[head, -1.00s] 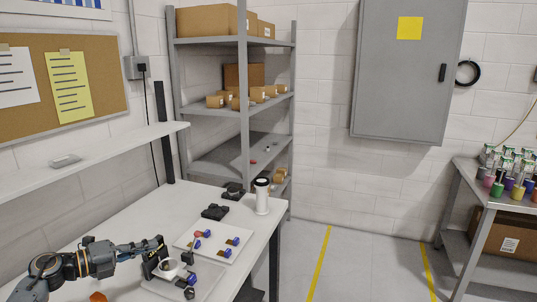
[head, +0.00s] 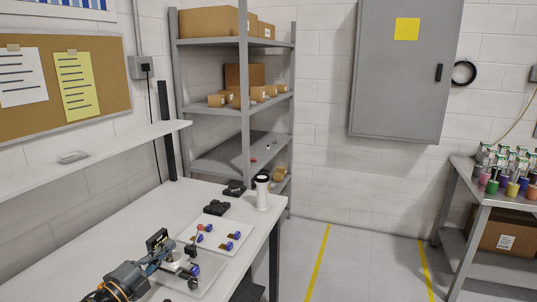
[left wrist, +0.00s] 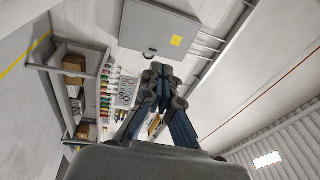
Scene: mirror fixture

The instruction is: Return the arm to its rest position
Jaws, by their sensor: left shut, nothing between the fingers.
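My left arm reaches in from the lower left in the head view. Its left gripper (head: 161,258) is over the front of the white workbench (head: 120,232), near the fixture. In the left wrist view the gripper's fingers (left wrist: 158,76) are together and empty, against the wall and cabinet. A small round silver-and-white part (head: 178,263) on the fixture plate (head: 207,276) is partly hidden by the arm. A black block with yellow marks (head: 157,240) stands just behind the gripper. I cannot tell whether they touch. My right gripper is in neither view.
A white tray (head: 214,249) holds several small blue-ended parts. Black devices (head: 216,208) and a white cylinder (head: 262,193) stand farther back. A wall shelf (head: 70,165) overhangs the left; a grey rack (head: 246,150) stands behind. The bench's left middle is clear.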

